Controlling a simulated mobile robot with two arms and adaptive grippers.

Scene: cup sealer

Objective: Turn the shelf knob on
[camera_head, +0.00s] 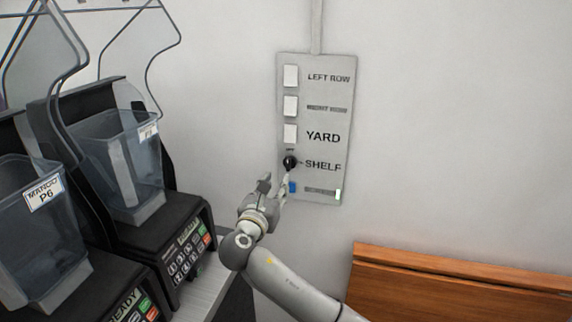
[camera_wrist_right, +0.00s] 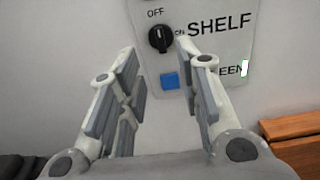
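The shelf knob (camera_head: 290,162) is a small black rotary knob beside the word SHELF on a grey wall panel (camera_head: 325,122). In the right wrist view the knob (camera_wrist_right: 160,39) has a white pointer mark, with OFF printed above it and ON to its right; its pointer seems to aim up toward OFF. My right gripper (camera_head: 275,182) is just below and left of the knob, in front of the panel. In the right wrist view its two fingers (camera_wrist_right: 167,85) are wide apart with nothing between them, and the knob lies beyond the tips. My left gripper is not in view.
White switches (camera_head: 291,76) sit above the knob and a blue button (camera_wrist_right: 169,80) below it. A wooden piece (camera_head: 450,283) is at lower right. The wall right of the panel is clear.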

